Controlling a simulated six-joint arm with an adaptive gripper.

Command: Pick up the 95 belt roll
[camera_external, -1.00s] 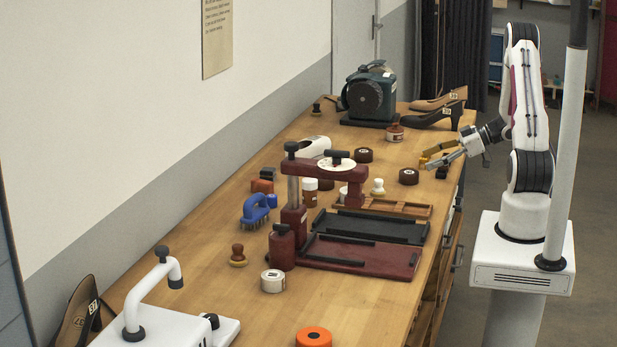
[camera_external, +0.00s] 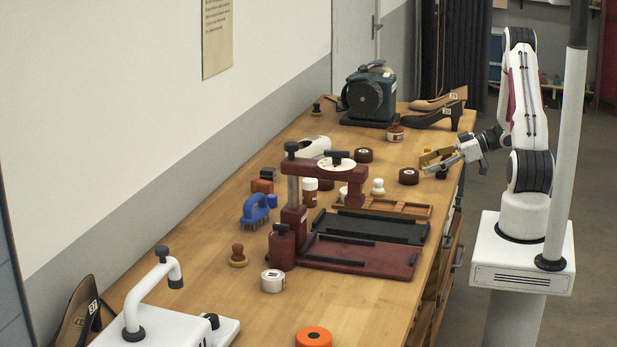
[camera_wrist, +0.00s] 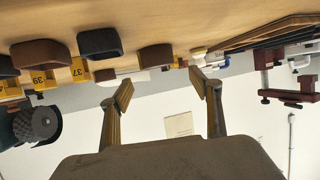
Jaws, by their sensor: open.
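Several belt rolls lie on the workbench in the external view. A dark brown roll (camera_external: 408,176) lies near the right edge, another dark roll (camera_external: 363,155) lies farther left, and a reddish-brown roll (camera_external: 395,133) lies beyond it. A pale roll (camera_external: 272,281) and an orange roll (camera_external: 314,337) lie nearer. Their labels are too small to read, so I cannot tell which is 95. My gripper (camera_external: 430,165) is open and empty, near the bench's right edge. In the wrist view its fingers (camera_wrist: 160,80) are spread, with dark roll-like objects (camera_wrist: 98,42) beyond them.
A dark red press (camera_external: 330,172) stands mid-bench, with black and red trays (camera_external: 365,257) beside it. A green grinding machine (camera_external: 370,95) and shoes (camera_external: 437,112) stand at the far end. Yellow tags reading 37 (camera_wrist: 80,69) and 39 show in the wrist view. Bare bench lies at front right.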

